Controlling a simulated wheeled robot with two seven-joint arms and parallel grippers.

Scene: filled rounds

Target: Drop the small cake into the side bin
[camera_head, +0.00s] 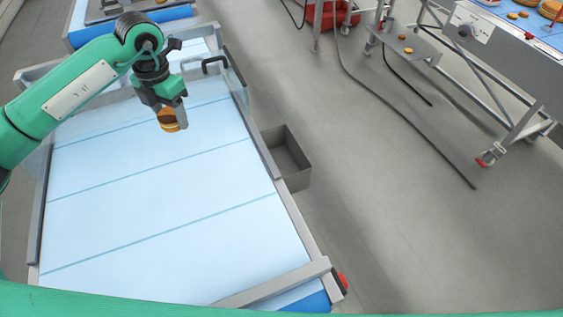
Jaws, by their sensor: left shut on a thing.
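My left gripper (173,110) comes in from the left and is shut on the small cake (167,119). The cake is round, golden-orange with a brown part, and hangs below the fingers over the far part of the pale blue belt (150,190). Whether it clears the belt by much is hard to tell. The side bin (288,151) is a grey open box beside the belt's right edge, to the right of and nearer than the gripper. The part of the bin's inside that shows looks empty. My right gripper is not in view.
A grey rail (289,206) runs along the belt's right side, between the cake and the bin. A dark handle-shaped bar (216,64) stands near the gripper. A metal-framed conveyor (520,60) with cakes is at the upper right. Cables lie on the open grey floor.

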